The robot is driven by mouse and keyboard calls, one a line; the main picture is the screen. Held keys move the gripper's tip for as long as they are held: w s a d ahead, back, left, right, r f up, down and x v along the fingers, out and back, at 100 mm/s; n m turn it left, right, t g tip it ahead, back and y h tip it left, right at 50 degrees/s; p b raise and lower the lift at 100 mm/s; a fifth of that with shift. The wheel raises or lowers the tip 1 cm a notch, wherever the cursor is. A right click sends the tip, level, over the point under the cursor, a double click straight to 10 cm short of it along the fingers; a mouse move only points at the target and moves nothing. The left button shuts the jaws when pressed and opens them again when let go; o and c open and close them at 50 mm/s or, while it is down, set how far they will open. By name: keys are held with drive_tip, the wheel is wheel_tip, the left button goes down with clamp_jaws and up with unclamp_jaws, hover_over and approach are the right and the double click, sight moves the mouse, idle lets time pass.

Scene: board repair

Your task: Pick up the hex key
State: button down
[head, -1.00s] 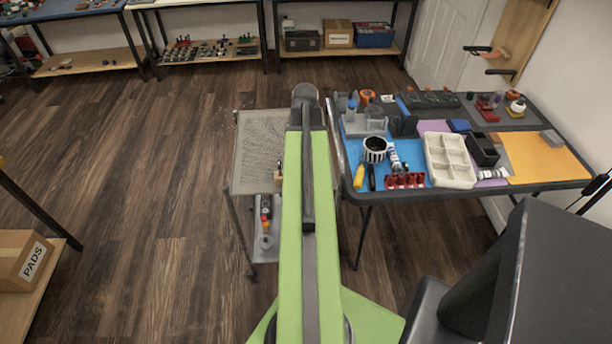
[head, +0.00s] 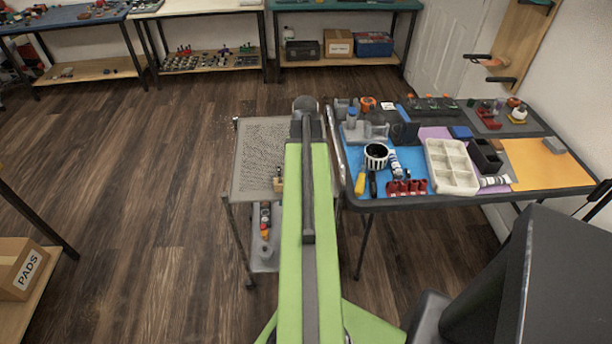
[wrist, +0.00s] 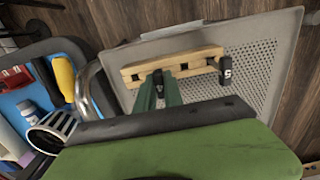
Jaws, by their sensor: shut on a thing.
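A black hex key (wrist: 158,80) is between the green fingers of my gripper (wrist: 159,88) in the wrist view. Another black hex key marked 5 (wrist: 225,70) is at the block's right end. The block lies on a perforated grey cart top (wrist: 258,70). In the head view, my arm hides the gripper and most of the block (head: 279,184).
A table (head: 465,203) stands right of the cart, with a striped cup (head: 376,157), a white divided tray (head: 450,165) and tools. The cart's metal handle (wrist: 84,92) is close to my gripper's left. Open floor (head: 150,200) lies left of the cart.

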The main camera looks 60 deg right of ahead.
wheel_tip(320, 180, up, 5)
drive_tip(key=p, duration=0.5)
drive_tip(key=shift+r, duration=0.1)
drive_tip(key=s+r+p, duration=0.5)
drive_tip(key=s+p, duration=0.1)
drive_tip(key=s, duration=0.5)
drive_tip(key=shift+s+d+r, duration=0.3)
drive_tip(key=shift+d+r, duration=0.05)
drive_tip(key=shift+r, duration=0.05)
